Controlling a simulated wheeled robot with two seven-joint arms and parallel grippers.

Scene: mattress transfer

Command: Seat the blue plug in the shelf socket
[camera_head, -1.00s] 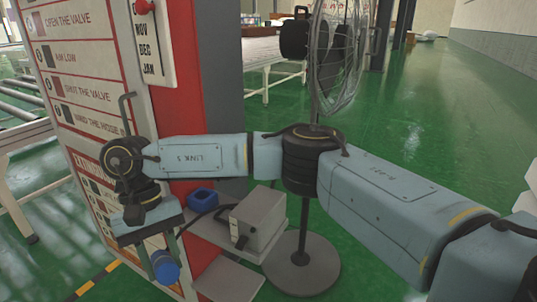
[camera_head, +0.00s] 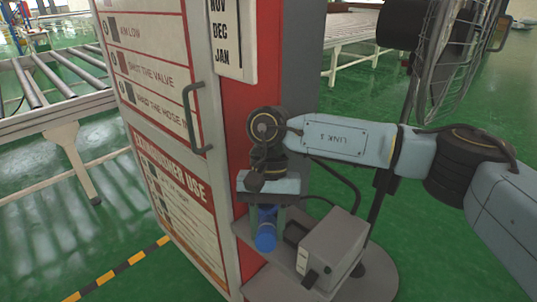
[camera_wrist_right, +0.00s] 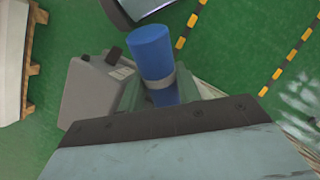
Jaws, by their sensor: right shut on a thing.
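My right gripper (camera_head: 266,212) is shut on the blue plug (camera_head: 266,238), which hangs upright below it. The plug is in front of the shelf (camera_head: 274,284) beside the red panel; I cannot tell if they touch. In the right wrist view the plug (camera_wrist_right: 152,50) sticks out past the fingers, with a grey band round it between the fingertips (camera_wrist_right: 158,92). The blue shelf socket does not show now; the gripper and plug seem to hide it. My left gripper is not in view.
A grey box (camera_head: 336,250) stands on the shelf right of the plug, with a dark cable (camera_head: 345,183) behind it. The sign cabinet (camera_head: 180,200) with a handle is close on the left. A fan (camera_head: 455,60) stands at the right.

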